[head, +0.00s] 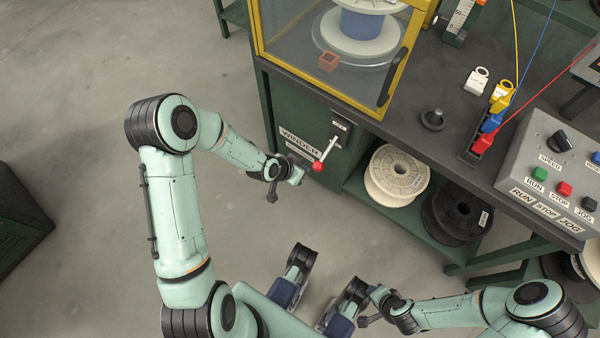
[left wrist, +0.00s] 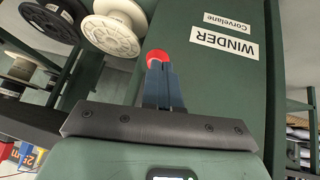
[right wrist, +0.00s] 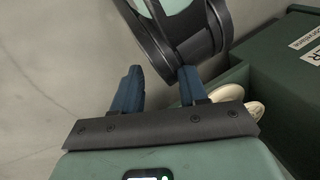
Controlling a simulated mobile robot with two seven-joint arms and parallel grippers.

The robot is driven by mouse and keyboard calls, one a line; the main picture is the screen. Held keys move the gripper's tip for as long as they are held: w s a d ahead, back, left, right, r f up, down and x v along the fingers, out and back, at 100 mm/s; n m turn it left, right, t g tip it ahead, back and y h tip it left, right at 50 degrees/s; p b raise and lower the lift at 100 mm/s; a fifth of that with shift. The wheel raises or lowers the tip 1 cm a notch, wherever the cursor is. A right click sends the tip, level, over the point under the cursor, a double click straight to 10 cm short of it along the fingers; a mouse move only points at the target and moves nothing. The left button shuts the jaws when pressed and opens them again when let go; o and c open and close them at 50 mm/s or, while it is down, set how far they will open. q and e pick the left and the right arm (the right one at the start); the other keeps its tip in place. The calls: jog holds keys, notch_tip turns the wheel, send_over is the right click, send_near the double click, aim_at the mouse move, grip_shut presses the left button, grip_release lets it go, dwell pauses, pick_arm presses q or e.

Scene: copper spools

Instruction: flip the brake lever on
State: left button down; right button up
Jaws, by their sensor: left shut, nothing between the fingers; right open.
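The brake lever is a thin metal rod with a red ball knob (head: 317,167) on the dark green winder front. In the head view the rod slants up and right from the knob. My left gripper (head: 298,176) is just left of the knob, shut and empty. In the left wrist view the red knob (left wrist: 158,58) shows just beyond the closed blue fingertips (left wrist: 160,72); I cannot tell whether they touch. The rod is hidden there. My right gripper (head: 366,296) is low in the head view, away from the lever. In the right wrist view its blue fingers (right wrist: 160,85) are apart and empty.
A yellow-framed glass guard (head: 330,95) stands above the lever panel. White (head: 378,190) and black spools (head: 440,225) sit on the shelf to the right. A control box (head: 520,160) with coloured buttons is at far right. Open floor lies left of the winder.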

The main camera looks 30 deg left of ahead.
pick_arm(q)
jog(key=s+f+p+v, duration=0.1)
jog(key=p+v, duration=0.2)
jog(key=v, duration=0.6)
jog(key=shift+s+a, duration=0.25)
jog(key=shift+s, duration=0.05)
pick_arm(e)
jog(key=s+a+r+g+y, duration=0.1)
jog(key=s+a+r+g, duration=0.1)
jog(key=s+r, duration=0.2)
jog(key=shift+s+a+r, duration=0.25)
jog(key=shift+s+a, duration=0.05)
jog(key=shift+s, duration=0.3)
pick_arm(q)
jog(key=shift+r, duration=0.1)
